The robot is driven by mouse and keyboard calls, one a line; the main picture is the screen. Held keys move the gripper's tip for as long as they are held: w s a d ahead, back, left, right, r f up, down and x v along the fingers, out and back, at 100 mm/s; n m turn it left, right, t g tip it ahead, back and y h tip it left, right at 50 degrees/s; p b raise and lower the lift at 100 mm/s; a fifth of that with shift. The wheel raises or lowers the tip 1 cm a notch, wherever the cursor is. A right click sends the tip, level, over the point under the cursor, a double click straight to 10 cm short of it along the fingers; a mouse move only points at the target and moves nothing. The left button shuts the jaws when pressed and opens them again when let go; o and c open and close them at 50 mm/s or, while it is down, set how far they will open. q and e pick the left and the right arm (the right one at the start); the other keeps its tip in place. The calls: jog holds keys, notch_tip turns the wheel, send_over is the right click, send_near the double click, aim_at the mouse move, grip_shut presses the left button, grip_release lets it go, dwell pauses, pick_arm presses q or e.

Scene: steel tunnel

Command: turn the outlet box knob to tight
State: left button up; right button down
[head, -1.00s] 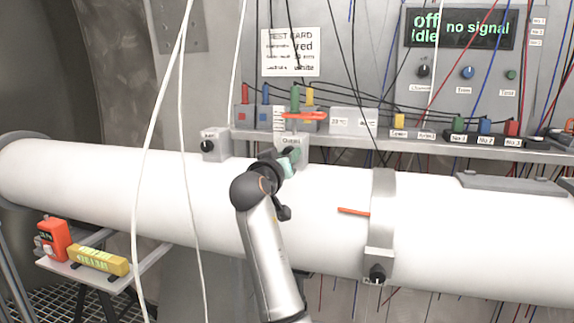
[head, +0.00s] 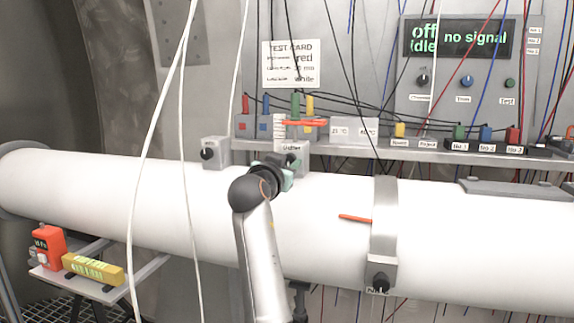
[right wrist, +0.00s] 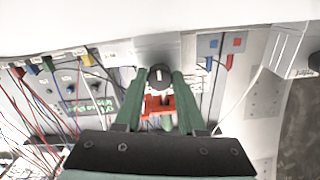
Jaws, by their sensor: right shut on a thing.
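The outlet box (head: 293,148) is a small grey box with a label reading "Outlet", on top of the white pipe (head: 330,200). My right gripper (head: 288,172) is at its front, and its wrist and fingers hide the knob in the head view. In the right wrist view the black round knob (right wrist: 160,77) with a white mark sits between the two green fingertips of my right gripper (right wrist: 158,80), which is shut on it. I cannot read the knob's setting. My left gripper is in neither view.
An orange bar (head: 303,122) lies just above the outlet box. Another grey box with a black knob (head: 215,153) is to its left, and a grey clamp (head: 383,232) rings the pipe to the right. White cables (head: 150,140) hang in front of the pipe on the left.

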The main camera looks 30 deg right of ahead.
jog(key=shift+f, duration=0.15)
jog(key=c, duration=0.5)
grip_release()
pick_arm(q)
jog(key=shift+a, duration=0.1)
